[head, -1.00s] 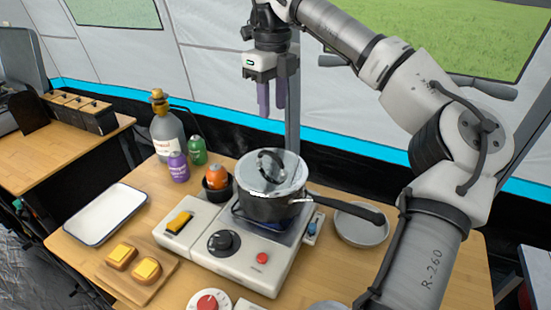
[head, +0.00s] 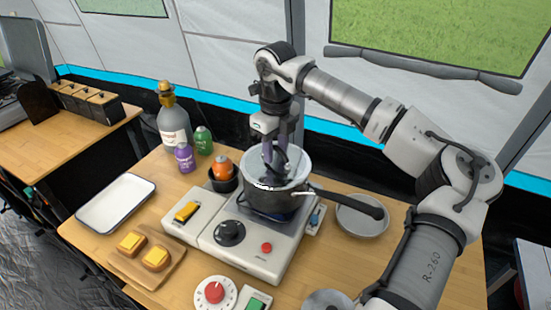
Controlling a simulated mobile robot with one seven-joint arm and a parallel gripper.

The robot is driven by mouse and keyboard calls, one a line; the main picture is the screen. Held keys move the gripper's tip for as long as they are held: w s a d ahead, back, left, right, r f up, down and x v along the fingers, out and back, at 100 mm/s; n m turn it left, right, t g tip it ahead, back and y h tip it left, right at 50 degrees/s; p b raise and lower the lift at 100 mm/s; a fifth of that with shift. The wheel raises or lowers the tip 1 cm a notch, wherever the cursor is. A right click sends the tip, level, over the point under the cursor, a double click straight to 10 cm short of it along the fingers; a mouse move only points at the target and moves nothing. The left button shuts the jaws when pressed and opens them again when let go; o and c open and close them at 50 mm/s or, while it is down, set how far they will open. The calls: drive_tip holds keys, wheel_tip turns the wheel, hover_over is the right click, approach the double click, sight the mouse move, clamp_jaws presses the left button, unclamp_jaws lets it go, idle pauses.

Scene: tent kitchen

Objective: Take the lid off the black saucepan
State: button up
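The black saucepan (head: 268,203) stands on the stove, its long handle pointing right. Its glass lid (head: 292,172) with a metal rim sits on top. The lid's dark loop handle is mostly hidden by my gripper. My gripper (head: 278,160) points straight down over the lid, its purple fingers at the lid handle. I cannot tell whether the fingers are closed on it.
The white stove (head: 258,262) has a yellow item, a black knob and a red button. A white tray (head: 117,203), a board (head: 135,268) with food and several bottles are to the left. A round metal dish (head: 360,222) lies right, under the saucepan handle.

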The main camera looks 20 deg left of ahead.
drive_tip(key=shift+f, duration=0.15)
drive_tip(key=shift+c, duration=0.2)
clamp_jaws()
wheel_tip(320, 180, up, 20)
drive_tip(key=b, duration=0.2)
idle(0.4)
